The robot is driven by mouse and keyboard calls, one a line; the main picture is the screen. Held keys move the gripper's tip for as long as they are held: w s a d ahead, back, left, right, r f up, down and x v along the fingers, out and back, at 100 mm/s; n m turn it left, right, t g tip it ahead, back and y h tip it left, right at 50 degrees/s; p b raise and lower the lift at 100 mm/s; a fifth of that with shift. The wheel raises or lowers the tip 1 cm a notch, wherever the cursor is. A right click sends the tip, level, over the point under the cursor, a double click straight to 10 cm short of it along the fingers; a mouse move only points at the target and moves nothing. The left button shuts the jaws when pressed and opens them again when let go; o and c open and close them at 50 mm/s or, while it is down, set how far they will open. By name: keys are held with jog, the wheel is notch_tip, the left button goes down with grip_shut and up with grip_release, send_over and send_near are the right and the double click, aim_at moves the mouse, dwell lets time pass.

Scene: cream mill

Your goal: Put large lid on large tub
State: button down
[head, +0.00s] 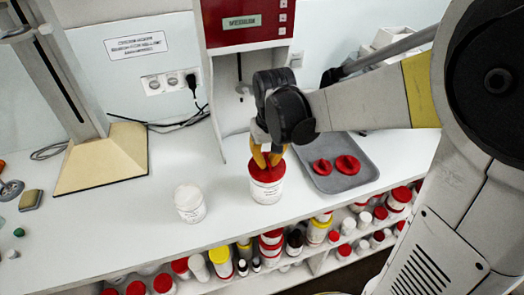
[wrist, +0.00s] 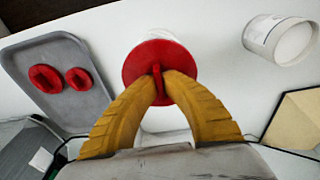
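The large lid (head: 262,175) is red and round with an upright grip ridge; it also shows in the wrist view (wrist: 143,64). My gripper (head: 267,158) points down, its yellow fingers (wrist: 164,80) closed on the ridge. The large tub (head: 267,192) is white with a dark-printed label and stands on the bench directly under the lid. The lid covers the tub's mouth and looks about level; I cannot tell whether it is fully seated or slightly above the rim. In the wrist view the lid hides most of the tub.
A smaller white tub (head: 189,204) stands to the left, without a red lid. A grey tray (head: 345,181) at right holds two smaller red lids (head: 322,167) (head: 347,165). A machine with a beige base (head: 105,160) stands at left. Shelves of jars lie below the bench's front edge.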

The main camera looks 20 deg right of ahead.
jog(key=c, duration=1)
grip_release()
notch_tip(320, 180, up, 4)
jog(key=p, duration=0.3)
jog(key=shift+f, duration=0.2)
jog(key=shift+r+p, duration=0.3)
jog(key=shift+r, duration=0.2)
grip_shut()
